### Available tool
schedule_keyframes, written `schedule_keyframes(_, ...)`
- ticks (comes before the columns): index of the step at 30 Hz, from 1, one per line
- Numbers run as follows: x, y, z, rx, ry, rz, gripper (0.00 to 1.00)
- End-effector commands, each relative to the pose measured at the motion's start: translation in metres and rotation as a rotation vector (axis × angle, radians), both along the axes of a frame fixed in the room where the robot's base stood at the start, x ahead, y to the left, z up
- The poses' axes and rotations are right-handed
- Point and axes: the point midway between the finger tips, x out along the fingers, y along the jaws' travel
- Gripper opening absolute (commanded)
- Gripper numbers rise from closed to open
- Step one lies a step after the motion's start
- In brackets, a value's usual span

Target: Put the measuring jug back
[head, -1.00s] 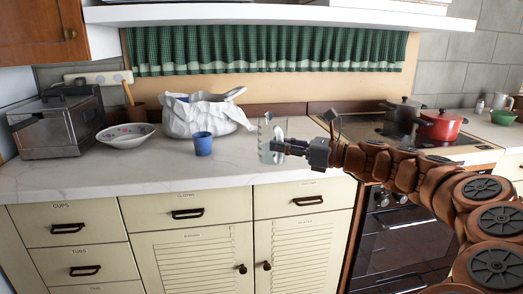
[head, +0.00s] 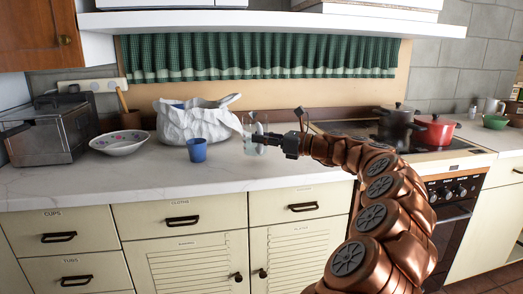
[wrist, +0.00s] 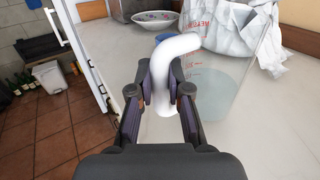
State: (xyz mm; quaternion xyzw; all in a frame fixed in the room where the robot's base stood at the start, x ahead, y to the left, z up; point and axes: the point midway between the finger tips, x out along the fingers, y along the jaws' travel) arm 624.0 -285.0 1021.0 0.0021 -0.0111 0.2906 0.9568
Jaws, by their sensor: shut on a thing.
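The measuring jug (head: 250,126) is clear, with red markings and a white handle. In the head view it is at the counter, right of the white crumpled bag and the blue cup. It fills the right of the wrist view (wrist: 222,88), upright or nearly so, with something pale low inside it. My gripper (head: 268,139) is shut on the jug's white handle, which shows between the fingers in the wrist view (wrist: 160,88). I cannot tell whether the jug's base touches the counter.
The blue cup (head: 197,150) and white bag (head: 190,122) stand left of the jug. A patterned bowl (head: 120,143) and a metal toaster-like box (head: 45,132) are farther left. The hob with a dark pot (head: 396,124) and red pot (head: 435,131) is right. Marble counter in front is clear.

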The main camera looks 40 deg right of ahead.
Motion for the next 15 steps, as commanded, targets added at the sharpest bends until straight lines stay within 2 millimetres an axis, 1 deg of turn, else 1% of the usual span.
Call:
schedule_keyframes(5, 0.002, -0.001, -0.005, 0.001, -0.001, 0.000, 0.00)
schedule_keyframes(12, 0.002, 0.000, -0.033, 0.001, 0.000, 0.001, 0.00)
schedule_keyframes(15, 0.002, 0.000, -0.036, 0.001, -0.001, 0.001, 0.00)
